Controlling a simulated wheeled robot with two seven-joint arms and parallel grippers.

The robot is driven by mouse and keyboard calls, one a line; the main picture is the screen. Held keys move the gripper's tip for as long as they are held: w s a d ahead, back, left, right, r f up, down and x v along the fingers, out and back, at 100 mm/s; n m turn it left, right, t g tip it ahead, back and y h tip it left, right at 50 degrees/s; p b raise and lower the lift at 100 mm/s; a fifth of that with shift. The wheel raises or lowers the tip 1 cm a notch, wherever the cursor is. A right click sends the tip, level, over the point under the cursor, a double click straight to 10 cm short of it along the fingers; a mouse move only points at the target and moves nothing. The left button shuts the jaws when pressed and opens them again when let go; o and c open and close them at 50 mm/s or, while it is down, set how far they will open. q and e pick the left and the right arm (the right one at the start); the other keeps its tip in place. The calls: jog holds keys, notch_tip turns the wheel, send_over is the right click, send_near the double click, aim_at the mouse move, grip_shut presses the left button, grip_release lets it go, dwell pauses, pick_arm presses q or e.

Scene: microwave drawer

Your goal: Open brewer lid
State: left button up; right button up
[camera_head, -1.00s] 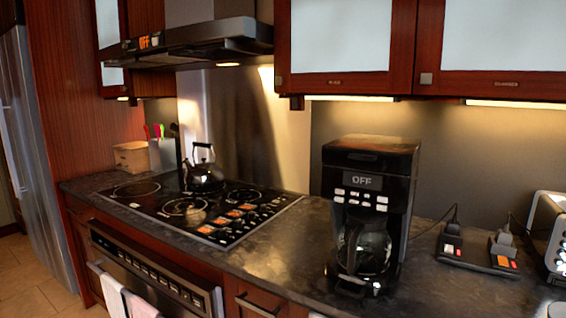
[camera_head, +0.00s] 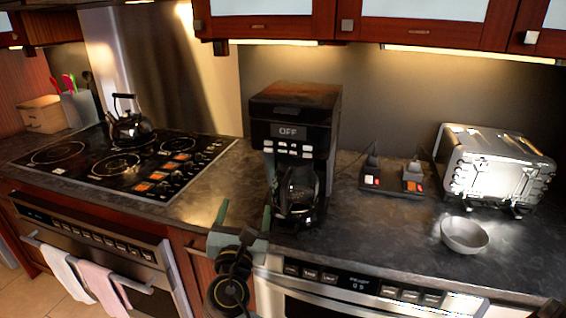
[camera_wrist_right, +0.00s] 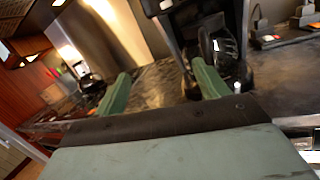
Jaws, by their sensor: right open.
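The black coffee brewer (camera_head: 292,140) stands upright on the dark counter, its display reading OFF. Its lid (camera_head: 297,93), the brownish top, looks closed. A glass carafe (camera_head: 297,192) sits in its lower bay. My right gripper (camera_head: 244,216) is in front of the brewer, low near the counter's front edge, with its two green fingers apart and nothing between them. In the right wrist view the open fingers (camera_wrist_right: 160,88) point toward the counter, and the lower part of the brewer (camera_wrist_right: 183,40) shows beyond them; its top is cut off there. My left gripper is not in view.
The cooktop (camera_head: 125,165) with a kettle (camera_head: 128,122) lies to the left. A power strip (camera_head: 390,180), a toaster (camera_head: 495,165) and a grey bowl (camera_head: 464,235) are to the right. Upper cabinets (camera_head: 430,25) hang above and behind. An oven front (camera_head: 350,285) is below the counter.

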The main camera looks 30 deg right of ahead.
aim_at(286, 113)
jog(key=s+d+r+g+h, duration=0.1)
jog(key=s+d+r+h, duration=0.15)
jog(key=r, duration=0.45)
jog(key=s+d+r+h, duration=0.1)
jog(key=s+r+h, duration=0.15)
jog(key=r, duration=0.35)
jog(key=shift+m+g+h, duration=0.3)
jog(key=p+x, duration=0.1)
jog(key=x, duration=0.3)
jog(key=p+x, duration=0.1)
jog(key=x, duration=0.3)
jog(key=w+p+x, duration=0.1)
jog(key=x, duration=0.4)
jog(key=shift+a, duration=0.3)
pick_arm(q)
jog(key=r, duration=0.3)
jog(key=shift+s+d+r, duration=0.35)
